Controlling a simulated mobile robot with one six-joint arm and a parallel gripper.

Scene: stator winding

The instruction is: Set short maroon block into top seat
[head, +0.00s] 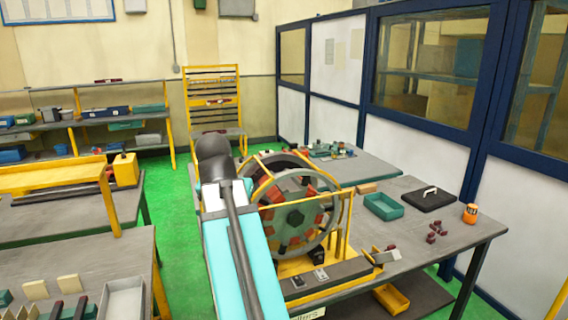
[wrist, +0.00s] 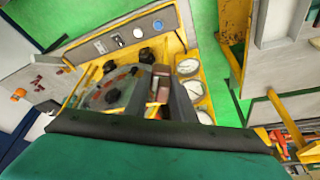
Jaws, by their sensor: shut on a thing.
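In the wrist view my gripper (wrist: 161,98) is shut on a small maroon block (wrist: 160,84), held between the two dark fingers. The round stator (wrist: 112,92) lies just left of the fingers in that view, partly hidden by my gripper's body. In the head view the stator (head: 297,215) stands upright in a yellow frame, with red-orange and dark pieces around its inside. My arm covers its left side, and my gripper cannot be made out there. I cannot tell which seat is the top one or whether the block touches the ring.
Several loose maroon blocks (head: 437,232) lie on the grey bench (head: 410,262) right of the stator. A green tray (head: 384,206), a black case (head: 428,198) and an orange container (head: 470,213) stand there too. Gauges (wrist: 190,67) sit on the yellow frame close to the fingers.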

